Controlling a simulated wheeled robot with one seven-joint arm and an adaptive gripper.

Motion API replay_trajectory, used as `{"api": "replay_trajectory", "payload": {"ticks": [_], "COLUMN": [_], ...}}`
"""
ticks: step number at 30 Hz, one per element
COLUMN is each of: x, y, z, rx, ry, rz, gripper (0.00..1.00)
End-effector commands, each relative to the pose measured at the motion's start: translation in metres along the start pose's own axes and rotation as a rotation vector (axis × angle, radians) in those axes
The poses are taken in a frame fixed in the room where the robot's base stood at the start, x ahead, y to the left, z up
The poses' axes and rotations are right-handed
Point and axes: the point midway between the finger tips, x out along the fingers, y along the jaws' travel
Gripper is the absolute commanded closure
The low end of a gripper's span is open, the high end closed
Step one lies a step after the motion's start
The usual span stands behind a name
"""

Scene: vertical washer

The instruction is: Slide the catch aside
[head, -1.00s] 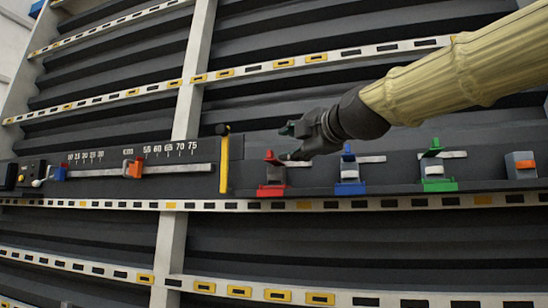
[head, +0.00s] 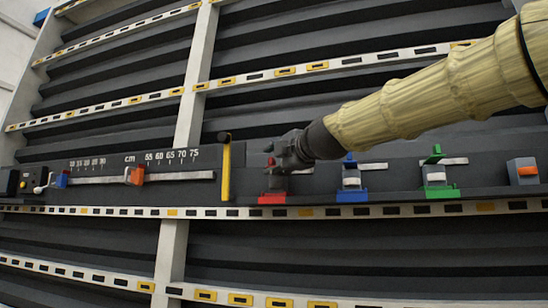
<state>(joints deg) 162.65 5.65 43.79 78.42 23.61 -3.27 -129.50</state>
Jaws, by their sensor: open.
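Three catches sit in a row on the dark panel: a red one (head: 271,198), a blue one (head: 350,182) and a green one (head: 436,178). Each has a coloured base and a coloured upper piece, and a pale bar shows beside the blue and green ones. My gripper (head: 274,164) is at the red catch, in front of its upper part, and hides most of it. Only the red base and a bit of red at the top show clearly. The jaws are open; whether they touch the catch cannot be told.
A yellow upright lever (head: 226,172) with a black top stands just left of my gripper. Further left is a cm scale with an orange slider (head: 135,175) and a blue slider (head: 61,180). A grey block with an orange piece (head: 522,171) is at the far right.

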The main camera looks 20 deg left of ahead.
Motion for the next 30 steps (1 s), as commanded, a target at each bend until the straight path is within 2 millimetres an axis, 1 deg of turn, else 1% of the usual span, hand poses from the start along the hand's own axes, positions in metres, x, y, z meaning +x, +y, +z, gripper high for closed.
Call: {"api": "replay_trajectory", "payload": {"ticks": [3,6,14,18,21,26,30], "x": [0.008,0.011,0.011,0.011,0.011,0.011,0.018], "y": [0.002,0.000,0.000,0.000,0.001,0.002,0.003], "z": [0.000,0.000,0.000,0.000,0.000,0.000,-0.002], "rx": [0.000,0.000,0.000,0.000,0.000,0.000,0.000], "ry": [0.000,0.000,0.000,0.000,0.000,0.000,0.014], "rz": [0.001,0.001,0.001,0.001,0.002,0.004,0.004], "gripper": [0.59,0.59,0.59,0.84,1.00,1.00,1.00]}}
